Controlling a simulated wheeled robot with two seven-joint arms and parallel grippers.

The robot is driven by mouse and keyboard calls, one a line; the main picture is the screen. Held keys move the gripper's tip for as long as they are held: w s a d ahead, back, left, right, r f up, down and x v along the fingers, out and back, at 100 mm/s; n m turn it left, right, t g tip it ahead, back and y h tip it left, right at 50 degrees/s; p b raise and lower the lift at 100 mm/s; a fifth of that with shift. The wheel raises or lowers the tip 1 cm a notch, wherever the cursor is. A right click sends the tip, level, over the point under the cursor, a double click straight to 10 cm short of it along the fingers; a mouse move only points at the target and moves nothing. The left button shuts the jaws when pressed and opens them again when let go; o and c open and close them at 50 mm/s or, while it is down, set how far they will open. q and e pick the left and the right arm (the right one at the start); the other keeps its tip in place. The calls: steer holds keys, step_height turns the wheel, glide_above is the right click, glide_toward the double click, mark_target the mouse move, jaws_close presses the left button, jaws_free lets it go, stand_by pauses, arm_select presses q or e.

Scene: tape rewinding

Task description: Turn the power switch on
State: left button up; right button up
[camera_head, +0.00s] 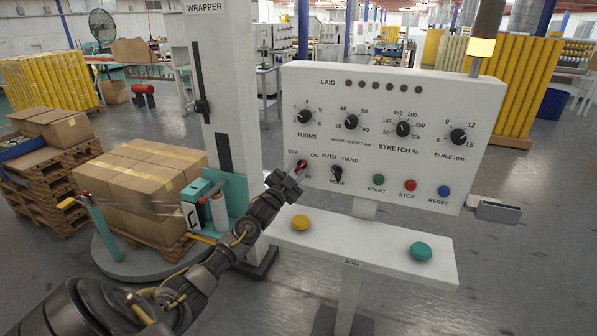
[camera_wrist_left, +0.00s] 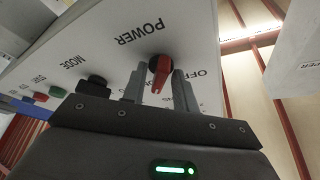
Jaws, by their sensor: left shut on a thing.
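The power switch (camera_wrist_left: 158,70) is a red and black rotary knob on the white control panel (camera_head: 330,90), between the OFF and ON labels. In the head view the switch (camera_head: 301,165) sits at the panel's lower left, partly covered by my left gripper (camera_head: 293,172). In the left wrist view the two fingers of my left gripper (camera_wrist_left: 158,85) stand on either side of the knob, shut on it. The knob's red pointer faces down in that view, toward the gripper. My right gripper is not in view.
The black MODE knob (camera_head: 337,173) is just right of the switch. Green, red and blue buttons (camera_head: 410,185) lie further right. A shelf below carries yellow (camera_head: 300,222) and teal (camera_head: 421,251) buttons. The wrapper column (camera_head: 225,90) and stacked boxes (camera_head: 140,185) stand left.

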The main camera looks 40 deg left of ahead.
arm_select(q)
steer(key=shift+m+h, duration=0.3)
steer(key=shift+m, duration=0.5)
steer(key=shift+m+g, duration=0.3)
steer(key=o, duration=0.6)
steer(key=b+v, duration=0.2)
steer(key=v, duration=0.8)
steer(key=shift+s+b, duration=0.4)
steer(key=shift+f, duration=0.15)
